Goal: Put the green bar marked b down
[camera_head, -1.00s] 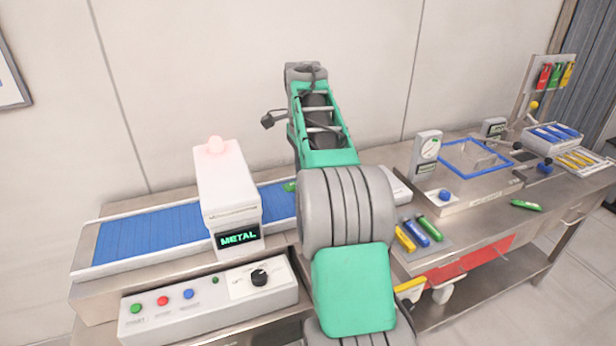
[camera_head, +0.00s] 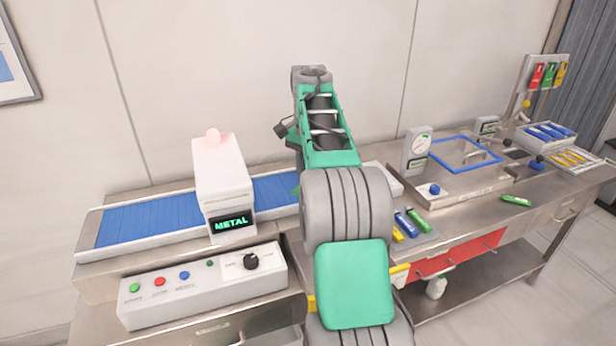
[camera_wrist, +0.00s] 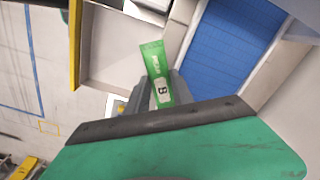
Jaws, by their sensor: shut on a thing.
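The green bar marked B (camera_wrist: 153,61) is in my gripper (camera_wrist: 160,92) in the wrist view, its label facing the camera and its far end sticking out past the jaws. The jaws are shut on its lower part. The bar appears beside the near edge of the blue conveyor belt (camera_wrist: 232,42), over a pale edge; its height above that is unclear. In the head view my arm hides the gripper, and only a small green bit shows by the belt (camera_head: 150,223).
A white box reading METAL (camera_head: 222,180) straddles the belt. A button panel (camera_head: 205,285) stands in front. In the wrist view a pale open tray (camera_wrist: 115,50) with a yellow edge lies left of the bar. Other bars (camera_head: 418,219) lie right of my arm.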

